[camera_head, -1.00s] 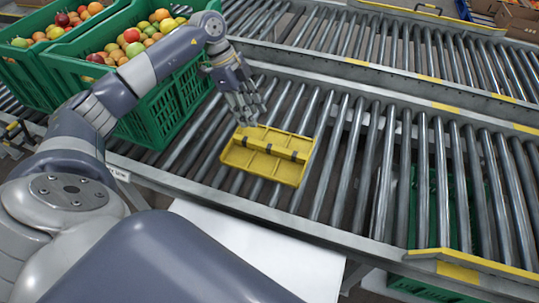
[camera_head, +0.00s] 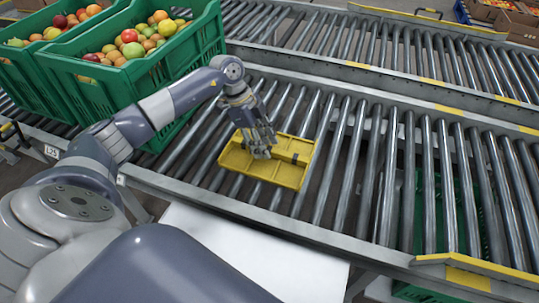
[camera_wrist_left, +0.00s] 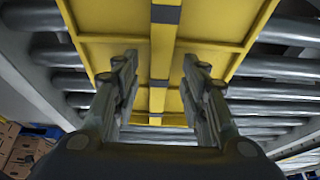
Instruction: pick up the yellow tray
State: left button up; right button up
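The yellow tray (camera_head: 285,172) lies on the rollers of the near conveyor. It has raised edges and a central bar with dark bands. My left gripper (camera_head: 261,151) is over the middle of the tray, pointing down. In the left wrist view the tray (camera_wrist_left: 110,22) fills the upper middle. There the two fingers of my left gripper (camera_wrist_left: 158,75) are apart, one on each side of the central bar (camera_wrist_left: 158,68). I cannot tell whether the fingertips touch the tray. My right gripper is not in view.
The near conveyor's rollers (camera_head: 385,170) are clear to the right of the tray. A second roller conveyor (camera_head: 400,45) runs behind. Cardboard boxes (camera_head: 515,22) are at the far right.

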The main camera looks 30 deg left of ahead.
pick_arm(q)
jog(key=shift+d+f, duration=0.1)
jog(key=shift+f, duration=0.05)
grip_shut()
dwell(0.4)
